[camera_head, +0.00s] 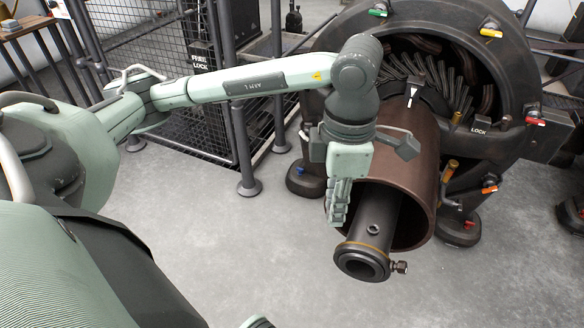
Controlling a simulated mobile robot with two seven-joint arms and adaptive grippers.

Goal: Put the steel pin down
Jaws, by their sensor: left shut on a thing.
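My left gripper (338,214) hangs down in front of the open end of a brown cylinder, just left of a dark hollow shaft (370,230). Its fingers are shut, and what they hold is hidden behind them and the palm. I cannot make out the outline of the steel pin anywhere. I cannot tell whether the fingers touch the shaft. My right gripper is not in view.
The brown cylinder (408,185) juts out of a large dark round machine housing (512,75) with coloured levers. A mesh fence (150,85) stands behind my left arm. A workbench (25,30) is at the far left.

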